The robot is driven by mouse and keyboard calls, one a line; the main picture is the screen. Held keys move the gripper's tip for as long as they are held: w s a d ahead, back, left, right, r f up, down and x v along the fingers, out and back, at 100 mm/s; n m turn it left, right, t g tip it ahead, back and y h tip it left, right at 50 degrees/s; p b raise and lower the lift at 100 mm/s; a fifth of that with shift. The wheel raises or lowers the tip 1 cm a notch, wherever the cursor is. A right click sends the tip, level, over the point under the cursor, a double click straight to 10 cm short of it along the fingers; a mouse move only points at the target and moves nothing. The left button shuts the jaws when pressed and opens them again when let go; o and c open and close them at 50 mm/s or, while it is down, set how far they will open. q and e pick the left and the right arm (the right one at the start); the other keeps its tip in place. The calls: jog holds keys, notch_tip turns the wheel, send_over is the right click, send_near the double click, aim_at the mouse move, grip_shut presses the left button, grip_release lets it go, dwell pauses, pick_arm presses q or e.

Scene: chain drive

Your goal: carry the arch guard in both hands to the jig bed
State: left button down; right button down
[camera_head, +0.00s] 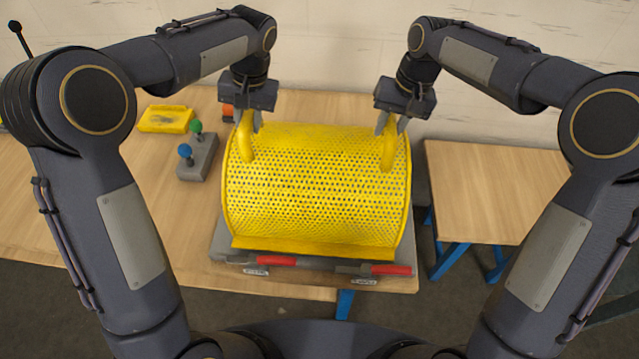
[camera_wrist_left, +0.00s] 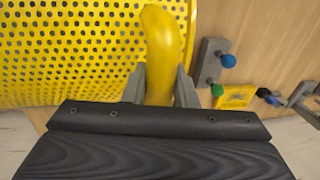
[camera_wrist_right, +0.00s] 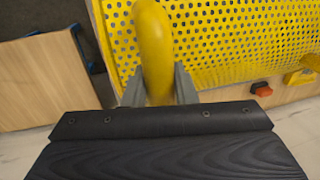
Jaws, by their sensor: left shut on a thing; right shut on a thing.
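The arch guard (camera_head: 318,190) is a yellow perforated curved cover with a loop handle at each end. It is in the middle of the head view, over a grey bed (camera_head: 222,243) whose edge shows around its base; I cannot tell whether it touches the bed. My left gripper (camera_head: 248,122) is shut on the left handle (camera_wrist_left: 160,50). My right gripper (camera_head: 392,122) is shut on the right handle (camera_wrist_right: 153,45). The guard's perforated side also shows in the left wrist view (camera_wrist_left: 70,50) and the right wrist view (camera_wrist_right: 235,40). The guard hides most of the bed.
Two red-handled clamps (camera_head: 280,261) (camera_head: 385,269) lie along the bed's front edge. A grey box with blue and green knobs (camera_head: 198,158) and a yellow tray (camera_head: 166,119) stand left on the wooden table (camera_head: 60,220). A second table (camera_head: 490,185) is at right, across a gap.

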pick_arm(q)
jog(key=shift+f, duration=0.55)
pick_arm(e)
jog(key=shift+f, duration=0.5)
pick_arm(q)
jog(key=c, duration=1.6)
grip_release()
jog(key=shift+f, duration=0.2)
pick_arm(e)
jog(key=c, duration=1.6)
grip_release()
jog(key=shift+f, duration=0.25)
pick_arm(q)
jog(key=o, duration=0.4)
pick_arm(e)
jog(key=o, duration=0.4)
pick_arm(q)
jog(key=shift+o, duration=0.2)
jog(key=shift+r, duration=0.15)
pick_arm(e)
jog(key=shift+o, duration=0.2)
